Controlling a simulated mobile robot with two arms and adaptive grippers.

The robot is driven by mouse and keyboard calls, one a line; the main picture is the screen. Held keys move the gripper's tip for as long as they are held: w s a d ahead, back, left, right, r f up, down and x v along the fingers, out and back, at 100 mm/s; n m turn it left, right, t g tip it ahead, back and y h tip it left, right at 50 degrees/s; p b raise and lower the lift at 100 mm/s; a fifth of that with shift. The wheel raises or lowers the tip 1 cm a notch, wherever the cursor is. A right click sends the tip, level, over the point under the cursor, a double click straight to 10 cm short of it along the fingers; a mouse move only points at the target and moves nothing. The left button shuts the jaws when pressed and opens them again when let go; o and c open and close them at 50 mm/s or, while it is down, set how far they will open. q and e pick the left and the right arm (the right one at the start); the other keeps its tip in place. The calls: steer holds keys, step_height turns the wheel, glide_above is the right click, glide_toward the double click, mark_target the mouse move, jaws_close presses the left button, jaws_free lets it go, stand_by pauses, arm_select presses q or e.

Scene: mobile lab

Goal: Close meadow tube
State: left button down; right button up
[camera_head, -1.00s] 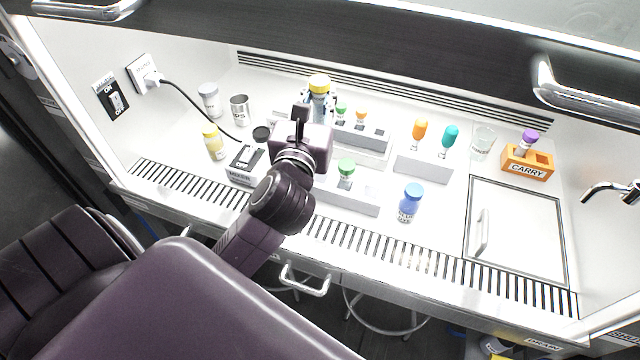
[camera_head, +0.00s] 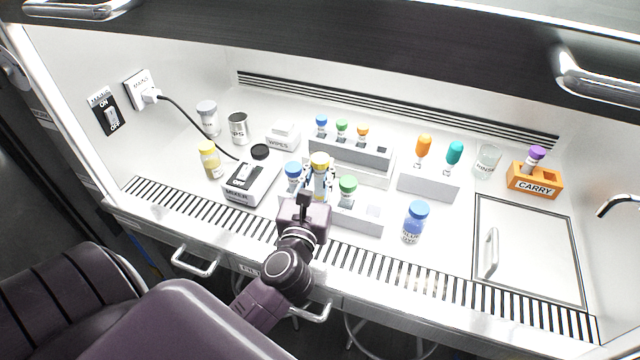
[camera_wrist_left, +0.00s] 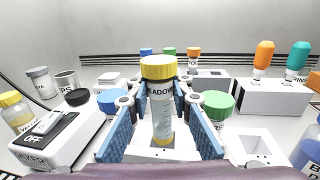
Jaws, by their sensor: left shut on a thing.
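The meadow tube (camera_wrist_left: 162,112) has a yellow cap (camera_wrist_left: 158,67) and a label reading "ADOW" in the left wrist view. It stands upright between the blue fingers of my left gripper (camera_wrist_left: 161,125), which is shut on it. In the head view the yellow cap (camera_head: 319,159) shows above my left gripper (camera_head: 318,182), over the front rack (camera_head: 365,219). The cap sits on top of the tube; I cannot tell how tight it is. Whether the tube's bottom is in a rack hole is hidden. My right gripper is not in view.
In the front rack stand a blue-capped tube (camera_head: 292,172) and a green-capped tube (camera_head: 347,188). The back rack (camera_head: 350,155) holds several capped tubes. The mixer (camera_head: 250,182) is left, a blue bottle (camera_head: 414,222) right, and the orange carry rack (camera_head: 534,181) far right.

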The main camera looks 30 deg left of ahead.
mark_target(319, 187)
arm_select(q)
step_height(319, 187, down, 4)
steer(key=shift+f+b, duration=0.1)
steer(key=shift+b, duration=0.8)
steer(key=shift+f, duration=0.1)
steer(key=shift+f, duration=0.2)
steer(key=c, duration=1.7)
jaws_free()
steer(key=shift+c, duration=0.2)
steer(key=shift+r, duration=0.2)
